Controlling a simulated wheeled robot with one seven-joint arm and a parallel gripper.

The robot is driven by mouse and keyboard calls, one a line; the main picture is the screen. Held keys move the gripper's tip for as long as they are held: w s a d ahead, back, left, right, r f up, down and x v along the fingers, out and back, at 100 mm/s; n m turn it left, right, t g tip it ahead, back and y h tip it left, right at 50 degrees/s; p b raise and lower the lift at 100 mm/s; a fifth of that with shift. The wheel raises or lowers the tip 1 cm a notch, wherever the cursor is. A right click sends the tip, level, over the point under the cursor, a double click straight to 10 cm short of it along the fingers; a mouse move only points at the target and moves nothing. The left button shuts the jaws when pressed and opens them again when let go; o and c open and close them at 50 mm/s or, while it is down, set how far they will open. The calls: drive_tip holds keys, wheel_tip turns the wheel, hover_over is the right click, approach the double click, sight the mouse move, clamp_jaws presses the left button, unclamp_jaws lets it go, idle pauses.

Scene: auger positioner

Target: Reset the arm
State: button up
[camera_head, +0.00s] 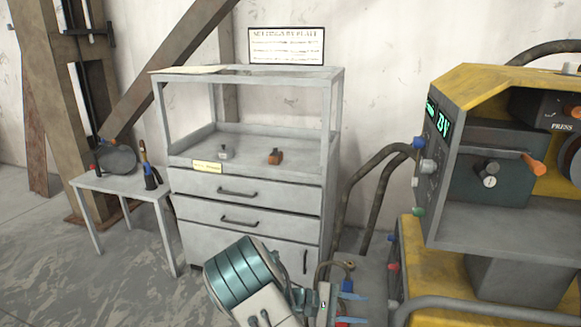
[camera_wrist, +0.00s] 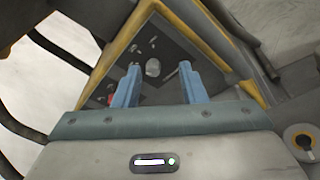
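My gripper (camera_head: 351,308) is at the bottom centre of the head view, low and in front of the grey cabinet and left of the yellow machine. In the wrist view its two blue fingers (camera_wrist: 158,88) stand wide apart, with nothing between them. Beyond the fingers is the dark control panel (camera_wrist: 153,62) of the yellow machine, tilted in the picture. My arm's teal and white wrist part shows at the bottom of the head view. The rest of the arm is outside the picture.
The yellow machine (camera_head: 470,85) fills the right side, with knobs, an orange-tipped lever (camera_head: 533,164) and thick hoses (camera_head: 372,185). The grey cabinet (camera_head: 250,205) bears two small items. A small table (camera_head: 125,186) stands left. Floor is clear at lower left.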

drive_tip(key=s+r+m+t+y+p, duration=0.1)
drive_tip(key=s+r+y+p, duration=0.4)
drive_tip(key=r, duration=0.6)
drive_tip(key=s+a+r+m+t+y+p, duration=0.1)
drive_tip(key=s+r+m+y+p, duration=0.3)
drive_tip(key=s+r, duration=0.5)
drive_tip(key=s+r+m+t+y+p, duration=0.2)
drive_tip(key=s+r+y+p, duration=0.5)
drive_tip(key=r, duration=0.8)
drive_tip(key=shift+a+r+m+y+p, duration=0.15)
drive_tip(key=shift+a+m+y+p, duration=0.2)
drive_tip(key=shift+m+p, duration=0.35)
